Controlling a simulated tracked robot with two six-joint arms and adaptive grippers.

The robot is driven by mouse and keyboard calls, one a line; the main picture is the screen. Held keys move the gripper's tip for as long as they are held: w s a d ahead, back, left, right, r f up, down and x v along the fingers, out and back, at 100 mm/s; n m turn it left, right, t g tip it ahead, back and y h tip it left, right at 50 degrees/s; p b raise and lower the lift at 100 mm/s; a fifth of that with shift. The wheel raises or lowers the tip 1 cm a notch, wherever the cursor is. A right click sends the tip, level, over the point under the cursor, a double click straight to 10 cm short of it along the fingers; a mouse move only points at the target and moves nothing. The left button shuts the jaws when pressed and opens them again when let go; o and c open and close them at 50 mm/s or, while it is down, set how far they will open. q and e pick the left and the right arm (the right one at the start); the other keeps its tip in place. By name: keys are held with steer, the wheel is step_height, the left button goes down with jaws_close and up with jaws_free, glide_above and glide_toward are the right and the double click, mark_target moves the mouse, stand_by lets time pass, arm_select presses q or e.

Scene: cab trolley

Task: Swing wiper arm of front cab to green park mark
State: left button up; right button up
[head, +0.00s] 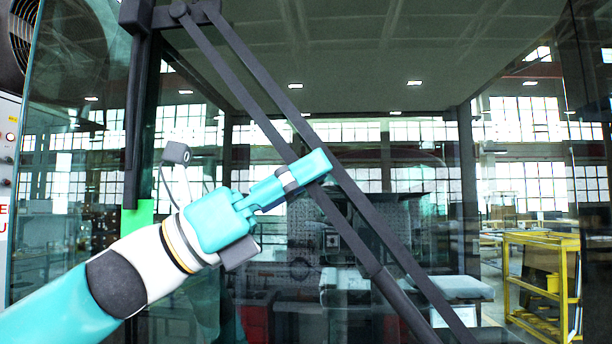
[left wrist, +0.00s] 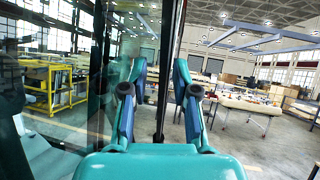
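The wiper arm (head: 257,120) is a pair of dark, nearly parallel bars running from a pivot at the upper left down to the lower right across the cab glass. A dark bar, apparently part of it, shows between my fingers in the left wrist view (left wrist: 166,70). The green park mark (head: 144,213) is a small patch at the left of the glass, well left of the wiper bars. My left gripper (head: 312,168) reaches across the bars, its fingers apart on either side of the dark bar; contact cannot be told. My right gripper is out of view.
A dark upright bar (head: 134,120) hangs at the left and ends near the green mark. A yellow rack (head: 542,280) stands at the right. The glass between bars and mark is mostly clear.

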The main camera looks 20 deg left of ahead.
arm_select(q)
steer(key=shift+s, duration=0.1)
steer(key=v, duration=1.2)
stand_by(0.4)
